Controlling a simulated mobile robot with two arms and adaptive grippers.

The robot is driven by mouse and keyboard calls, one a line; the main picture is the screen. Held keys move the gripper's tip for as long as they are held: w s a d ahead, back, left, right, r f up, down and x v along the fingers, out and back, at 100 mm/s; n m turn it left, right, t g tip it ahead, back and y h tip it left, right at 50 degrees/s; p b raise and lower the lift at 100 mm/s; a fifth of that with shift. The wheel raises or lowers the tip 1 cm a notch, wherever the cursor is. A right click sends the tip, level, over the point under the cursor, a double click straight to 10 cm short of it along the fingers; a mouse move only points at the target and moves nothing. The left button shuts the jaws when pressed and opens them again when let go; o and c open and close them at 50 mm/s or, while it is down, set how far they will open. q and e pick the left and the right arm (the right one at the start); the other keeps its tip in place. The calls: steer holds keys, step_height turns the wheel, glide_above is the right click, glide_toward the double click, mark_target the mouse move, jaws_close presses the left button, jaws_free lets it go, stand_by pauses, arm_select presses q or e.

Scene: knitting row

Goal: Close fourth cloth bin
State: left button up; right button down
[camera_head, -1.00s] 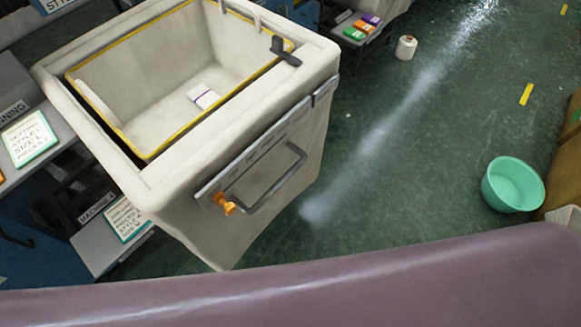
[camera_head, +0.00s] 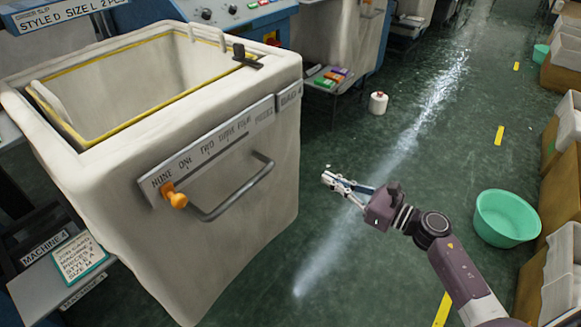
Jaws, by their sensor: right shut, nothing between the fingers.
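The cloth bin (camera_head: 225,210) is a large off-white box that fills the left of the head view. Its top is open, with a yellow-edged inner rim and a dark latch piece (camera_head: 245,58) at the back right corner. My right gripper (camera_head: 326,178) is shut and empty, out over the floor to the right of the handle and apart from the bin. My left gripper is not in view.
A green basin (camera_head: 506,218) stands on the floor at the right, near brown boxes with white bins (camera_head: 563,285). A white thread cone (camera_head: 378,103) stands on the floor further back. A card on a grey shelf (camera_head: 60,285) is at lower left. The green aisle floor is mostly clear.

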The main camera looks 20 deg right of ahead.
mark_target(282, 155)
steer(key=x, duration=1.2)
steer(key=shift+w+p, duration=0.2)
steer(key=shift+p, duration=0.15)
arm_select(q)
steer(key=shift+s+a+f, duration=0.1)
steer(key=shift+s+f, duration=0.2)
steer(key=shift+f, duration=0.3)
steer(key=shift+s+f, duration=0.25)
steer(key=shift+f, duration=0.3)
arm_select(e)
steer(key=shift+w+a, duration=0.3)
